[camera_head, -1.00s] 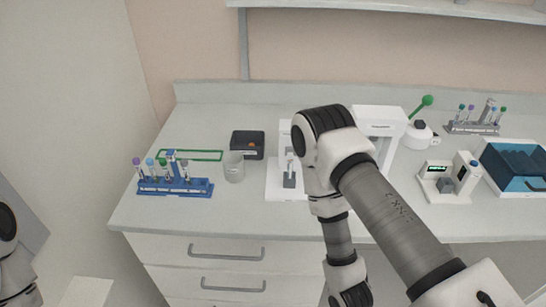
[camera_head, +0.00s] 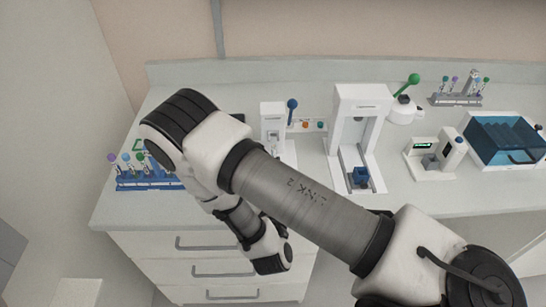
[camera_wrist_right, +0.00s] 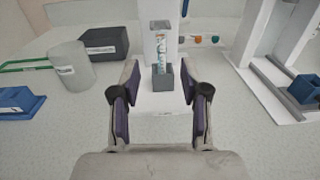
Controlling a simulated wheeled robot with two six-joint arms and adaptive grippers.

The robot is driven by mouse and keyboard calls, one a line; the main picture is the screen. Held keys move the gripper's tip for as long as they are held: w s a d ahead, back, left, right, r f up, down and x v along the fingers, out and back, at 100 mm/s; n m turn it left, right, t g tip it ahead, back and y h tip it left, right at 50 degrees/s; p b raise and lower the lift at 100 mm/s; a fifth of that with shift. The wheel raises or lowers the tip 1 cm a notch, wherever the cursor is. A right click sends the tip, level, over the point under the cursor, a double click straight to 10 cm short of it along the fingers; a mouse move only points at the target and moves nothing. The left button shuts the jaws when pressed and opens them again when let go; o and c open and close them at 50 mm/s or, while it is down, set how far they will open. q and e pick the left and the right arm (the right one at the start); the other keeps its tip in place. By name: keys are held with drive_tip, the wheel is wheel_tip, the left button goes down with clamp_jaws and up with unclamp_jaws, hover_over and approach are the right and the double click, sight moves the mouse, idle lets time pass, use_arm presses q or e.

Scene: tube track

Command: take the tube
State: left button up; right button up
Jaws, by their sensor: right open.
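In the right wrist view a clear tube with bluish markings (camera_wrist_right: 159,60) stands upright in a small grey holder (camera_wrist_right: 162,78) on the base of a white device (camera_wrist_right: 165,103). My right gripper (camera_wrist_right: 157,95) is open and empty, its two dark-padded fingers apart, with the holder and tube ahead between their tips. In the head view this small white device (camera_head: 272,118) shows behind my right arm, which hides much of its base. My right gripper's fingers cannot be made out there. My left gripper is not in view.
A blue rack with several capped tubes (camera_head: 147,185) is at the left, partly behind my arm. A taller white device (camera_head: 357,120) stands to the right. The wrist view shows a grey beaker (camera_wrist_right: 71,66) and black box (camera_wrist_right: 104,42) at left.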

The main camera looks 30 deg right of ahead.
drive_tip(key=w+d+f+b, duration=0.1)
drive_tip(key=b, duration=0.2)
drive_tip(key=shift+f, duration=0.1)
drive_tip(key=shift+w+d+b, duration=0.15)
drive_tip(key=shift+w+b, duration=0.1)
drive_tip(key=shift+b, duration=0.1)
drive_tip(key=shift+w+r, duration=0.2)
drive_tip(key=shift+r, duration=0.1)
drive_tip(key=shift+w+d+r+p, duration=0.5)
drive_tip(key=shift+w+d+p, duration=0.3)
drive_tip(key=shift+p, duration=0.25)
drive_tip(key=shift+f+x, duration=0.25)
drive_tip(key=shift+x, duration=0.95)
drive_tip(key=shift+w+d+f, duration=0.15)
drive_tip(key=shift+a, duration=0.2)
drive_tip(key=shift+c, duration=0.9)
drive_tip(key=c, duration=0.6)
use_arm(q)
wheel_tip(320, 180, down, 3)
use_arm(e)
clamp_jaws()
